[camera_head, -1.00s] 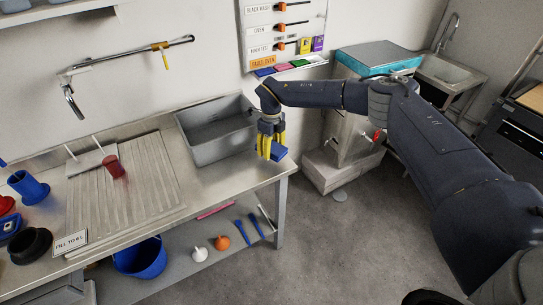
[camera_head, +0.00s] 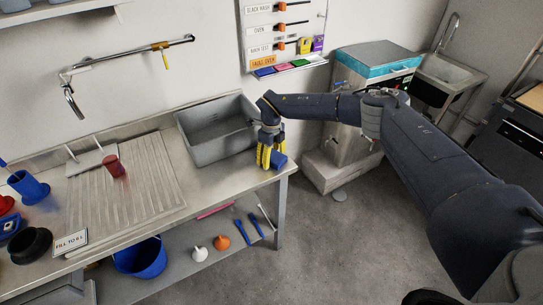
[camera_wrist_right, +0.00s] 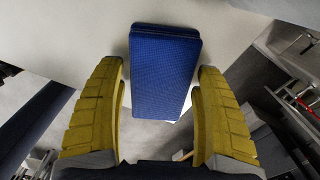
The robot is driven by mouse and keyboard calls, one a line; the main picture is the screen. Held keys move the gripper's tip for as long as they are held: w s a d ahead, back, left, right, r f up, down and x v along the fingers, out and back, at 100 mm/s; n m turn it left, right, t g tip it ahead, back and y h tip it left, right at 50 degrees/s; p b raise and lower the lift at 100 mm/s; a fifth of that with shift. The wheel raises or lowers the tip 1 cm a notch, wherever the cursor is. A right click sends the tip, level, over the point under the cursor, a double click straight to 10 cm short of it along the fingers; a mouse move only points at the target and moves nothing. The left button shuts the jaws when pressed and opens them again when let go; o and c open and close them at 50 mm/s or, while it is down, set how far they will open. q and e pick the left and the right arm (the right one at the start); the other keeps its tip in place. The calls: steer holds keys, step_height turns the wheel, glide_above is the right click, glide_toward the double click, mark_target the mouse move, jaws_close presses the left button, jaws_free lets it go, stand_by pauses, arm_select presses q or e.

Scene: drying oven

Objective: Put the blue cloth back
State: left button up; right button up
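The blue cloth (camera_head: 280,161) is a folded flat rectangle at the right front corner of the steel bench (camera_head: 215,184). My right gripper (camera_head: 270,167) points down over this corner, and its yellow fingers hide part of the cloth in the head view. In the right wrist view, the cloth (camera_wrist_right: 163,75) lies between and just beyond the two spread fingertips, with a narrow gap at the left finger. The right finger is very close to the cloth; I cannot tell whether it touches. My left gripper is not in view.
A grey basin (camera_head: 213,140) stands on the bench just left of my right gripper. A ribbed drainboard (camera_head: 125,190) with a red cup (camera_head: 114,167) is further left. A steel oven with a teal top band (camera_head: 378,65) stands to the right, beyond open floor.

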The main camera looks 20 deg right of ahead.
mark_target(272, 155)
steer(key=shift+o, duration=0.9)
step_height(272, 155, up, 12)
steer(key=shift+r, duration=0.2)
